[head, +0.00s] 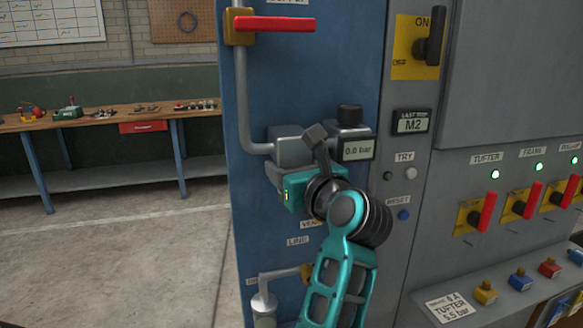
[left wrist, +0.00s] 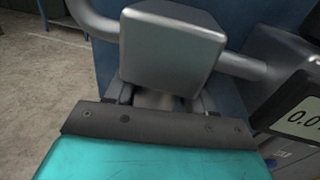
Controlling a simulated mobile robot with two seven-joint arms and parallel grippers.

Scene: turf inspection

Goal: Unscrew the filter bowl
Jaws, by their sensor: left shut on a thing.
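The filter's grey square head (head: 291,147) sits on the blue panel at the end of a grey pipe. In the left wrist view the head (left wrist: 172,48) fills the upper middle. The filter bowl (left wrist: 157,99) shows as a short grey part under the head, between my fingers. Its lower part is hidden by my teal hand. My left gripper (head: 280,172) is directly below the head and shut on the bowl. In the left wrist view the gripper's fingers (left wrist: 160,97) stand at either side of the bowl. My right gripper is in neither view.
A regulator with a black knob (head: 350,115) and a 0.0 bar display (head: 358,149) is close on the right. A red valve handle (head: 275,24) lies level above. Switches with red handles (head: 487,210) are further right. A workbench (head: 110,118) stands behind at left.

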